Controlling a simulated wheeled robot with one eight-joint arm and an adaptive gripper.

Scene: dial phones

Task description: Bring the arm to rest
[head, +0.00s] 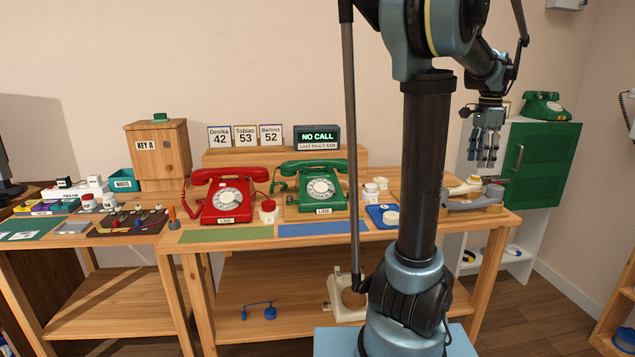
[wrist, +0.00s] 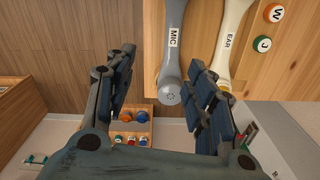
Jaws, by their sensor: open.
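My gripper (head: 487,146) is open and points down at the right end of the wooden table (head: 424,224), above the handsets there. In the wrist view my gripper (wrist: 165,95) has its two fingers spread wide with nothing between them that I can see held. A grey handset part marked MIC (wrist: 172,60) lies below, its round end between the fingers in that picture. A cream handset part marked EAR (wrist: 230,40) is beside it, partly behind the right finger. My arm rises in front of the table's right half and hides part of it.
A red phone (head: 228,196) and a green phone (head: 317,188) stand on the table. A NO CALL display (head: 318,135) stands behind them. A green-doored cabinet (head: 540,163) with another green phone (head: 543,105) on top is right of my gripper. Open air surrounds the gripper above the table.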

